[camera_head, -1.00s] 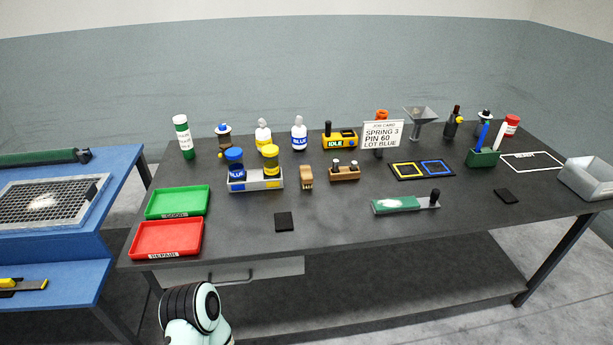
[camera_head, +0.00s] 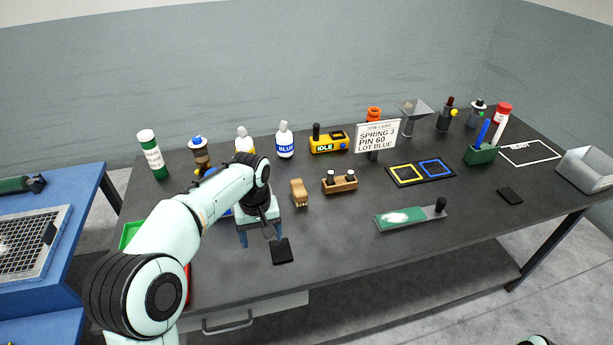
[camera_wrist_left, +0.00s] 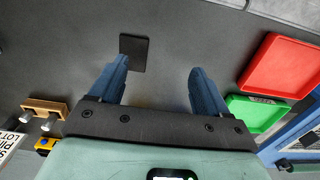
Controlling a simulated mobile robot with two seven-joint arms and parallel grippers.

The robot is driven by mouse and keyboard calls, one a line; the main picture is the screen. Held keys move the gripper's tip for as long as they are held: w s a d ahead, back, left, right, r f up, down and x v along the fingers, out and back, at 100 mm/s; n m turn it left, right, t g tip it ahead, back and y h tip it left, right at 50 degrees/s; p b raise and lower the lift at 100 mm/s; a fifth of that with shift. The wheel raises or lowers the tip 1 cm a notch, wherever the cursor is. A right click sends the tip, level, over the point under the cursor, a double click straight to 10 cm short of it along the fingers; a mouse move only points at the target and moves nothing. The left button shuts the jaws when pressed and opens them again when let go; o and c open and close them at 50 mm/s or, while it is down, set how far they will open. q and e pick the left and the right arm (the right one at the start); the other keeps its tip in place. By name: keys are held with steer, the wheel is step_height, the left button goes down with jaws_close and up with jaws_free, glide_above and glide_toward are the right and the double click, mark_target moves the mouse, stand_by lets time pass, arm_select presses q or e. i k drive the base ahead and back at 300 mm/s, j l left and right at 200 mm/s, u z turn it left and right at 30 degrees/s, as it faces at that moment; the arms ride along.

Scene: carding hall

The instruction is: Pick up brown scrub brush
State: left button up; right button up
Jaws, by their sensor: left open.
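The brown scrub brush (camera_head: 299,193) stands on the dark table, its pale bristles showing at the lower end. It is right of my left gripper (camera_head: 261,236) in the head view, and apart from it. The left gripper is open and empty, its blue fingers pointing down near the small black pad (camera_head: 282,251). In the left wrist view the open fingers (camera_wrist_left: 160,70) have bare table between them, with the black pad (camera_wrist_left: 133,53) beside one fingertip. I cannot make out the brush there. My right gripper is not in view.
Bottles, a yellow IDLE device (camera_head: 328,142) and a job card (camera_head: 377,137) stand behind. The red tray (camera_wrist_left: 281,65) and green tray (camera_wrist_left: 256,113) lie left of the gripper.

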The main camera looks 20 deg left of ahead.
mark_target(299, 193)
steer(key=i, duration=1)
